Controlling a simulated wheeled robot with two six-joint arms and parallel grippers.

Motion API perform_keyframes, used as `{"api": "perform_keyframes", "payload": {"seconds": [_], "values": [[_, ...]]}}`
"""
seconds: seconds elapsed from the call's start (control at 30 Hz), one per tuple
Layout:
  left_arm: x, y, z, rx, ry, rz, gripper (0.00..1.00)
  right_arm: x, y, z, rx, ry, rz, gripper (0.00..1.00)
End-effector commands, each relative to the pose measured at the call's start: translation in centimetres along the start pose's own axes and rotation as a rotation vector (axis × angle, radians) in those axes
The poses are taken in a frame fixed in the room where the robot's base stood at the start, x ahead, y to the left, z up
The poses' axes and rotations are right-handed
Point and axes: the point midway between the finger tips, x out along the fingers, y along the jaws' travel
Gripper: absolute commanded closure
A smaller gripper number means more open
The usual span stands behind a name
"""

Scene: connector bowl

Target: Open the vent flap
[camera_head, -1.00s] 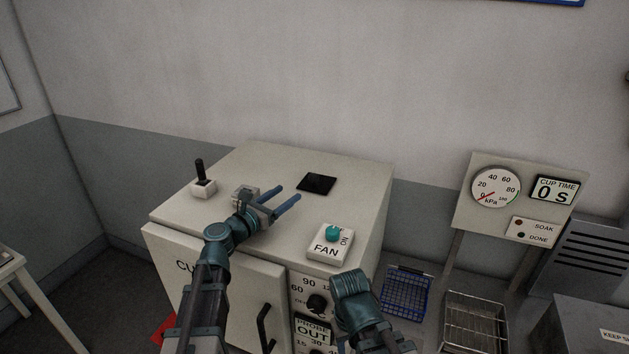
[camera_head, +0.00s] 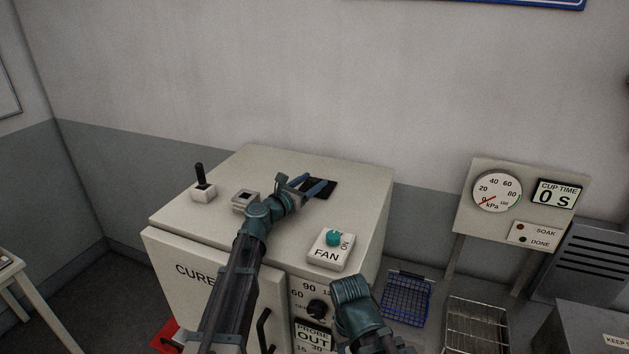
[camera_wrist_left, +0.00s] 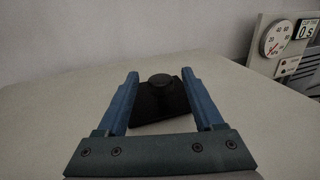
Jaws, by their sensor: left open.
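A dark square plate (camera_head: 328,189), which looks like the vent flap, lies on top of the white cure oven (camera_head: 240,167). The left wrist view shows this black plate (camera_wrist_left: 150,107) with a round dark knob (camera_wrist_left: 160,80) at its far side. My left gripper (camera_head: 316,181) is over the plate and partly hides it. Its blue fingers are open, and in the left wrist view the gripper (camera_wrist_left: 160,75) has one finger on each side of the knob. I cannot tell whether they touch it.
The FAN box with a teal knob (camera_head: 333,237) is to the right. A gauge panel (camera_head: 497,192) stands beyond the oven's right side.

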Motion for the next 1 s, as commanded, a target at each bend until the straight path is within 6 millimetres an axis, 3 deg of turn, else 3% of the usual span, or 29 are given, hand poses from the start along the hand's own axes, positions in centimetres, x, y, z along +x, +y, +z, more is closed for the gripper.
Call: {"api": "perform_keyframes", "payload": {"seconds": [0.17, 0.5, 0.9, 1.0], "values": [[1.37, 0.06, 0.00, 0.000, 0.000, 0.001, 0.31, 0.00, 0.00, 0.00, 0.000, 0.000, 0.000, 0.50], [1.55, 0.01, 0.00, 0.000, 0.000, 0.001, 0.31, 0.00, 0.00, 0.00, 0.000, 0.000, 0.000, 0.50], [1.54, 0.01, 0.00, 0.000, 0.000, 0.001, 1.00, 0.00, 0.00, 0.00, 0.000, 0.000, 0.000, 0.50], [1.54, 0.01, 0.00, 0.000, 0.000, 0.001, 1.00, 0.00, 0.00, 0.00, 0.000, 0.000, 0.000, 0.50]]}}
